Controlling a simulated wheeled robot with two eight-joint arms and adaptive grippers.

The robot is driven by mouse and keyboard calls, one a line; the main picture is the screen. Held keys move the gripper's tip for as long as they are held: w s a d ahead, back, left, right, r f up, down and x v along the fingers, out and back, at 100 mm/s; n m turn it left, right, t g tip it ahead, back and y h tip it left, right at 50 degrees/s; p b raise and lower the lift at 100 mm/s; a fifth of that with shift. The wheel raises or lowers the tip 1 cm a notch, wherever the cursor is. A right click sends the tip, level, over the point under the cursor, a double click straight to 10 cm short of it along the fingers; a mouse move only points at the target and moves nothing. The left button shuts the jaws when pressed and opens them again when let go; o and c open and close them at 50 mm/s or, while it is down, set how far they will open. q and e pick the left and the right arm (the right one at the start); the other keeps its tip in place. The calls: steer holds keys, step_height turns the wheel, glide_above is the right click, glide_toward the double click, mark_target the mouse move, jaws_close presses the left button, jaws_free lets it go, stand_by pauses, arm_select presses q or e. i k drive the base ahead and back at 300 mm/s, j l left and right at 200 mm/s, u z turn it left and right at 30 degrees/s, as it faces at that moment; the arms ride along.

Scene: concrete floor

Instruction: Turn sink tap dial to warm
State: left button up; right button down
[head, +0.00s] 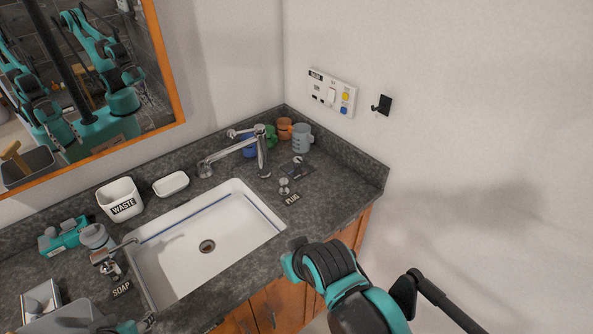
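A chrome sink tap (262,150) stands behind the white sink basin (180,255), with its spout reaching left over the basin's back edge. A small round dial (297,160) sits on a dark marked panel (301,171) on the counter, right of the tap. Its markings are too small to read, so I cannot tell its setting. A similar knob (284,186) labelled PLUG is in front of it. My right arm's teal and black links are at the bottom, in front of the counter, apart from the dial. I cannot make out either gripper's fingers.
Mugs (302,137) stand behind the tap. A waste cup (121,200), soap dish (171,184) and soap dispenser (107,264) stand around the basin's left. A wall panel (332,93) and black hook (382,104) are on the right wall. The counter beside the dial is clear.

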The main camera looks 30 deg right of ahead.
mark_target(298, 161)
steer(key=l+z, duration=0.1)
steer(key=l, duration=0.25)
steer(key=i+l, duration=0.15)
steer(key=l, duration=0.25)
steer(key=i+l+z, duration=0.15)
steer(key=l, duration=0.55)
steer(key=i+z, duration=0.05)
